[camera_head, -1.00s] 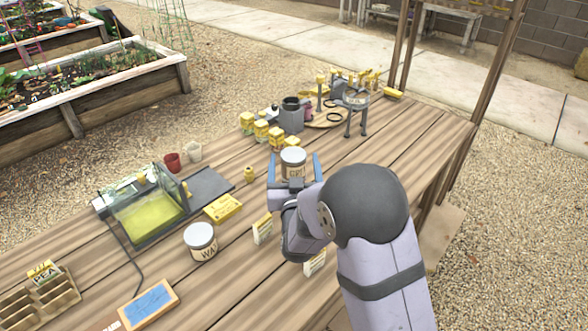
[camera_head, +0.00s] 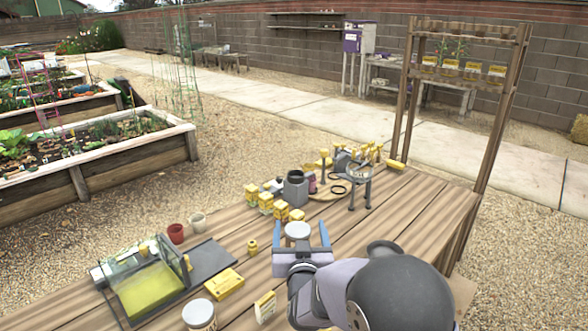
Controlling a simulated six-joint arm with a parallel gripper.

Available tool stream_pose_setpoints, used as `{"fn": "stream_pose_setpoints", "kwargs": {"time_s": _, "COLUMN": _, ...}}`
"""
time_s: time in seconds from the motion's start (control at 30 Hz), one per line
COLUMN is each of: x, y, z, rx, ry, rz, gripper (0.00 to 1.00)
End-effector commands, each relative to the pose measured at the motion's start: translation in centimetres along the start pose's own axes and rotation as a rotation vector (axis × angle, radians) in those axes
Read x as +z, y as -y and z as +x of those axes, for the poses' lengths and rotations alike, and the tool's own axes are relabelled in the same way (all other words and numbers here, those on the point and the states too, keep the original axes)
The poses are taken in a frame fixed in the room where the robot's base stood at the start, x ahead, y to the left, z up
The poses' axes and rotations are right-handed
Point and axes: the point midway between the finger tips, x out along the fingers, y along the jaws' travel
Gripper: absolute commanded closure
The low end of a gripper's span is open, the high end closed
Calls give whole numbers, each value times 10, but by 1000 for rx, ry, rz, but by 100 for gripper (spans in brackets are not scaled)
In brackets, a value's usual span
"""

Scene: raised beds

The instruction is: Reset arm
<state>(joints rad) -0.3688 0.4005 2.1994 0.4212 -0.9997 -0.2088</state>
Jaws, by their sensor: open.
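My gripper (camera_head: 302,236) is open, with blue fingers apart. In this view its fingers stand left and right of a grey jar with a white lid (camera_head: 297,230). The gripper's palm covers the lower part of that jar. I cannot tell whether the fingers touch it. My arm reaches in from the bottom right.
A second white-lidded jar (camera_head: 199,313), a yellow box (camera_head: 224,283) and a clear case with yellow inside (camera_head: 147,285) lie to the left on the wooden table (camera_head: 425,212). Several yellow cartons (camera_head: 267,202) and a grey canister (camera_head: 295,187) stand behind. The table's right side is mostly clear.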

Motion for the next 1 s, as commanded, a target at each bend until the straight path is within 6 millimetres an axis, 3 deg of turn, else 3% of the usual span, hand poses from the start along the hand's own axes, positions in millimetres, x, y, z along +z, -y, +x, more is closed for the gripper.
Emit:
{"fn": "stream_pose_setpoints", "kwargs": {"time_s": 0.17, "x": 14, "y": -11, "z": -15, "rx": -37, "ry": 187, "rz": 8, "gripper": 24}}
{"fn": "stream_pose_setpoints", "kwargs": {"time_s": 0.37, "x": 49, "y": -33, "z": -63, "rx": -76, "ry": 514, "rz": 12, "gripper": 24}}
{"fn": "stream_pose_setpoints", "kwargs": {"time_s": 0.63, "x": 86, "y": -71, "z": -174, "rx": -74, "ry": 976, "rz": 10, "gripper": 24}}
{"fn": "stream_pose_setpoints", "kwargs": {"time_s": 0.8, "x": 93, "y": -95, "z": -250, "rx": -42, "ry": 1227, "rz": 8, "gripper": 24}}
{"fn": "stream_pose_setpoints", "kwargs": {"time_s": 1.0, "x": 92, "y": -114, "z": -314, "rx": -3, "ry": 1427, "rz": 7, "gripper": 24}}
